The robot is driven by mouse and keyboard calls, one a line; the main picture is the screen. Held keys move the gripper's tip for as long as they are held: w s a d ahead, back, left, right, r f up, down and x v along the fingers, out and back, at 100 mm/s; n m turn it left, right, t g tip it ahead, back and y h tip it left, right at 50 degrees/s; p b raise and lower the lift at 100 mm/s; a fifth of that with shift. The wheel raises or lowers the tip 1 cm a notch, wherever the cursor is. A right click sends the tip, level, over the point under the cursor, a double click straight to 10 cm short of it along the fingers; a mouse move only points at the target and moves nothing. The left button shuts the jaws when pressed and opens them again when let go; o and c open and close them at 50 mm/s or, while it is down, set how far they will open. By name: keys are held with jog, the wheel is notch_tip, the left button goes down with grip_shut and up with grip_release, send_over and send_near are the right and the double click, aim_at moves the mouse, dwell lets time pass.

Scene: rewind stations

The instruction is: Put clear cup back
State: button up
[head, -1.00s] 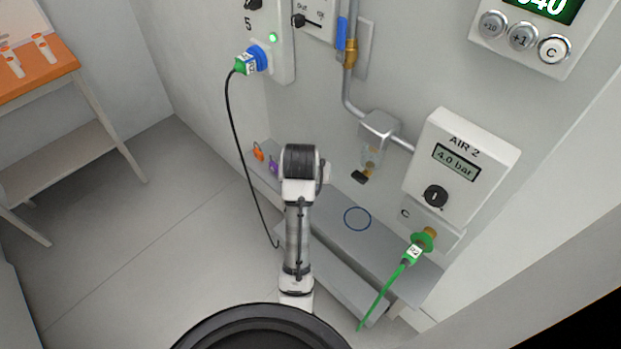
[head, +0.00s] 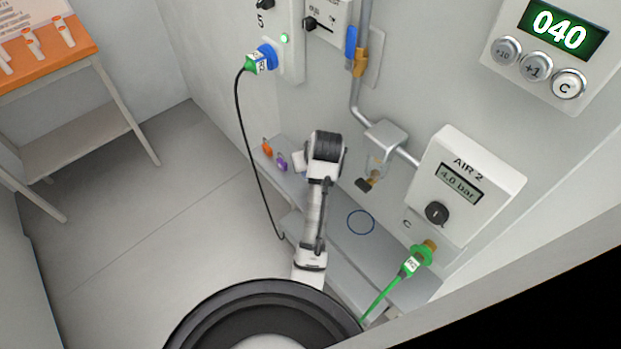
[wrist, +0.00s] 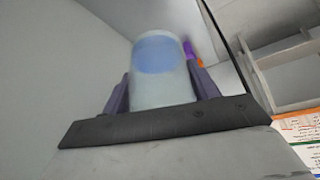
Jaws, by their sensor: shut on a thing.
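The clear cup (wrist: 162,88) looks pale and translucent in the wrist view, with a blue patch near its far end. My gripper (wrist: 163,80) is shut on it, with a purple-grey finger on each side. In the head view my arm covers the gripper's fingers, and I cannot make out the cup there. A blue ring mark (head: 360,222) lies empty on the grey ledge (head: 385,262), to the right of my arm.
A filter bowl (head: 376,168) hangs from the wall pipe above the ledge. Purple (head: 282,162) and orange (head: 267,150) items sit at the ledge's far end. A black cable (head: 246,150) hangs left.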

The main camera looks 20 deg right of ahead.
notch_tip(320, 180, down, 8)
jog(key=shift+f+p, duration=0.2)
jog(key=shift+p, duration=0.2)
jog(key=shift+f, duration=0.15)
jog(key=o, duration=1.1)
jog(key=shift+c, duration=0.2)
